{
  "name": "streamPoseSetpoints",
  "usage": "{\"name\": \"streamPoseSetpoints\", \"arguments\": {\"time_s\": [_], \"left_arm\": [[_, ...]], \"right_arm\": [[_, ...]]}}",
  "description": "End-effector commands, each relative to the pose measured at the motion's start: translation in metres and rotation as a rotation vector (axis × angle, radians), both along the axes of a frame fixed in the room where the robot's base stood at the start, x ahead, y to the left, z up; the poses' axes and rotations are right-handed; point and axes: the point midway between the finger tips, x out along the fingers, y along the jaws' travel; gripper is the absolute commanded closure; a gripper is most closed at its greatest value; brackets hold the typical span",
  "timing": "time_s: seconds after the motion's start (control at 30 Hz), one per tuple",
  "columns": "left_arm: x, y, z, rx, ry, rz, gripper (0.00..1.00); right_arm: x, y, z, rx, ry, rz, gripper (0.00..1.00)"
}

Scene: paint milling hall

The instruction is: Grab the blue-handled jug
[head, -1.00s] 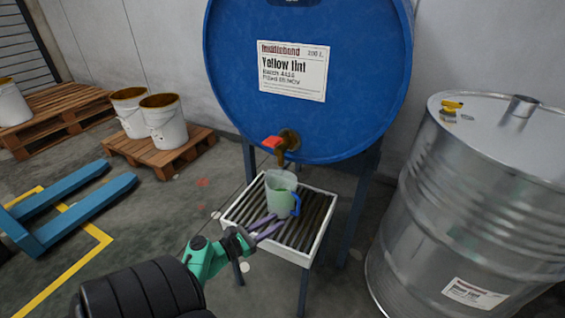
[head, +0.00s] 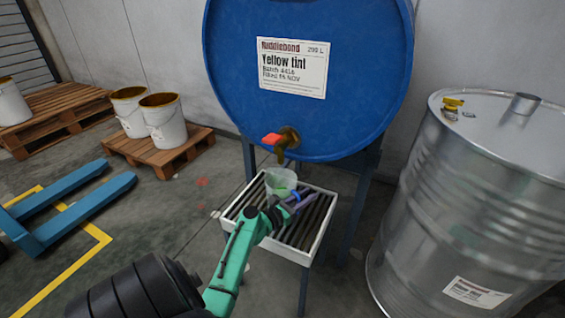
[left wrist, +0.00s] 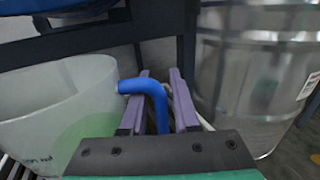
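The jug (head: 279,181) is pale and translucent with a greenish lower part. It stands upright on the slatted tray under the blue drum's tap. Its blue handle (left wrist: 151,88) is at its right side, facing my left gripper. My left gripper (head: 299,196) has purple fingers and reaches the jug's handle side, hiding part of the jug in the head view. In the left wrist view, the gripper (left wrist: 158,105) is open, with the handle between its fingers and narrow gaps beside it. My right gripper is out of view.
The blue drum (head: 310,110) with a red-handled tap (head: 281,139) hangs above the jug. The white-rimmed tray (head: 309,259) bears the jug. A steel drum (head: 440,200) stands to the right. Pallets with buckets (head: 165,120) and a blue pallet fork (head: 85,210) are left.

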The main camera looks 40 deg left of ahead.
Motion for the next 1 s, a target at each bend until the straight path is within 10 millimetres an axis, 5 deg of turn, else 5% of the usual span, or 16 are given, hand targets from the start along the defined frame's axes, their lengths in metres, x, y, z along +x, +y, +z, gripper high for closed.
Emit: {"name": "streamPoseSetpoints", "arguments": {"time_s": [0.03,0.1,1.0], "left_arm": [[-0.0002,-0.0001,0.0001,0.000,0.000,0.000,0.78],[-0.0003,-0.0001,0.0002,0.000,0.000,0.000,1.00],[-0.0008,0.0004,-0.0002,0.002,0.000,0.000,1.00]], "right_arm": [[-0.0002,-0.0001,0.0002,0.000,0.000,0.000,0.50],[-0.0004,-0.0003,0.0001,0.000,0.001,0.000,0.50],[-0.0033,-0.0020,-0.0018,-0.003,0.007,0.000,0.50]]}}
